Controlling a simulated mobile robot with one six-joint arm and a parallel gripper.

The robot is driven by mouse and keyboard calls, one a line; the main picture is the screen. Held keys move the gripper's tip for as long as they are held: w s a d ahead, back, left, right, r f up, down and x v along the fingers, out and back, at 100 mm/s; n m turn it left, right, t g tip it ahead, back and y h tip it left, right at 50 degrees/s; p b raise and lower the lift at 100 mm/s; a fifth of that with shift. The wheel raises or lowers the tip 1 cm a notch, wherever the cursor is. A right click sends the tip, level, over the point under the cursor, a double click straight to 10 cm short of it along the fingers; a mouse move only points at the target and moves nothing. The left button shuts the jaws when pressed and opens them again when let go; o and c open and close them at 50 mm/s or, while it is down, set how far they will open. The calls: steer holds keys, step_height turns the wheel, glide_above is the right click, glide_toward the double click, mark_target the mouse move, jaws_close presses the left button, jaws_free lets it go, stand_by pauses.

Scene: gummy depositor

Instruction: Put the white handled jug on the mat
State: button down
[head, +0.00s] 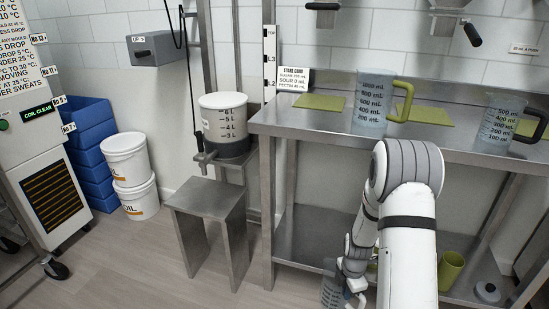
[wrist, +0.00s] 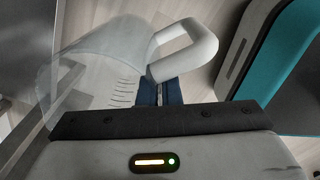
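The white handled jug (wrist: 95,75) is clear with dark graduation marks. Its white handle (wrist: 185,48) reaches the fingers of my gripper (wrist: 163,92), which are close together on the handle's lower part. In the head view the jug (head: 332,287) is low at the bottom edge, partly hidden by my arm, with my gripper (head: 352,284) beside it at its handle. Flat green mats lie on the steel table above: one at the left (head: 320,102), one in the middle (head: 430,116) and one at the right (head: 532,129), partly behind a jug.
A green-handled jug (head: 371,110) stands between the left and middle mats. A dark-handled jug (head: 496,126) stands at the right. The lower shelf (head: 300,235) holds a green cup (head: 451,270). A steel stand (head: 208,198) and white buckets (head: 134,180) are to the left.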

steer(key=w+a+r+m+p, duration=0.2)
steer(key=r+m+p, duration=0.6)
steer(key=r, duration=0.6)
steer(key=w+a+r+m+p, duration=0.1)
steer(key=a+r+m+p, duration=0.2)
steer(key=r+m+p, duration=0.6)
steer(key=w+a+r+m+p, duration=0.25)
steer(key=r+p, duration=0.75)
steer(key=r, duration=0.8)
steer(key=s+f+m, duration=0.1)
steer(key=s+f, duration=0.4)
steer(key=f, duration=0.1)
steer(key=shift+f, duration=0.15)
steer(key=shift+s, duration=0.15)
steer(key=shift+d, duration=0.15)
